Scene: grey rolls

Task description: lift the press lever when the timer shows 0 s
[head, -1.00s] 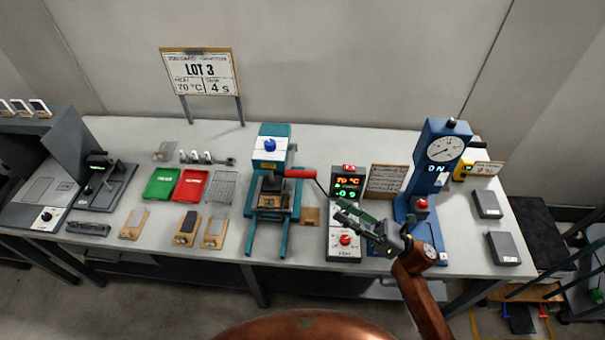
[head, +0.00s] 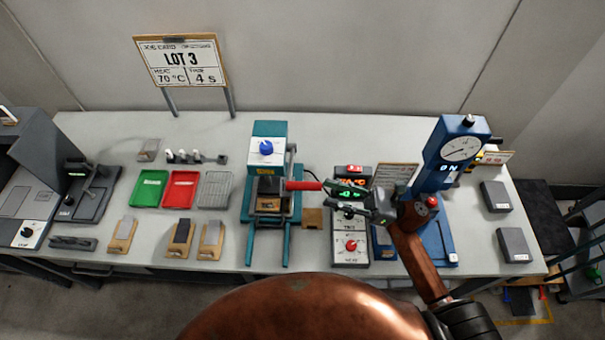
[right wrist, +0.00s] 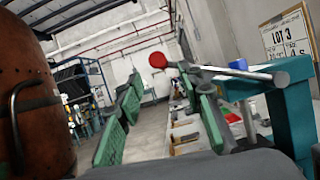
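The teal press (head: 268,160) stands mid-table with a blue knob on top. Its lever has a red grip (head: 303,186) pointing right; in the right wrist view the lever's red end (right wrist: 157,60) and grey rod lie ahead of my fingers. My right gripper (head: 334,189) is just right of the red grip; it also shows in the right wrist view (right wrist: 165,115), its green-padded fingers apart with nothing clearly between them. The timer box (head: 350,228) stands right of the press. My gripper partly covers its display, and I cannot read the seconds. My left gripper is out of view.
A LOT 3 sign (head: 182,62) reads 70 °C and 4 s. A blue dial stand (head: 440,165) is close right of my right arm. Green (head: 149,188) and red (head: 181,189) trays lie left of the press. The front right tabletop is partly clear.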

